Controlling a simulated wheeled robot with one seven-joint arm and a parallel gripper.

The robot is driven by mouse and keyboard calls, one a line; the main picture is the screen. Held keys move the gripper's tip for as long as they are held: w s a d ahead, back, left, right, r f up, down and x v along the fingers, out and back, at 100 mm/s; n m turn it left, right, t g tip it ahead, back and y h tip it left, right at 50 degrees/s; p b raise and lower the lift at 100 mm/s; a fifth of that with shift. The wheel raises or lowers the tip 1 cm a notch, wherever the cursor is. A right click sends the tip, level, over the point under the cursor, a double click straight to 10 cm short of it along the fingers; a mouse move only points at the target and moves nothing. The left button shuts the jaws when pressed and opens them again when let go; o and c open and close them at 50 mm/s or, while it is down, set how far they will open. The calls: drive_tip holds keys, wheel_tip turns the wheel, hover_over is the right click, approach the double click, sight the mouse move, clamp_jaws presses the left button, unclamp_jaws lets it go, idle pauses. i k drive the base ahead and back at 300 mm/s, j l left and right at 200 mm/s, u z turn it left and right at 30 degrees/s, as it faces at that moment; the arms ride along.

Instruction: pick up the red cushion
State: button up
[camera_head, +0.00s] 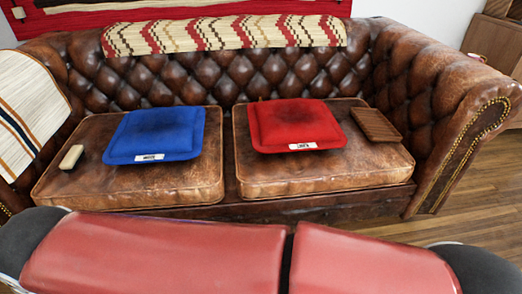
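The red cushion (294,124) lies flat on the right seat (330,178) of a brown leather sofa. It is square with a raised middle and a small white label on its front edge. Its top and front edge show clearly. My gripper is not in view, so its state and distance from the cushion do not show.
A blue cushion (155,134) lies on the left seat, with a small beige block (71,157) left of it. A brown slatted wooden piece (375,124) lies right of the red cushion. The tufted backrest (220,75) and right armrest (448,110) rise around the seats.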

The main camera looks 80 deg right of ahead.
sight(296, 124)
drive_tip(key=z, duration=3.15)
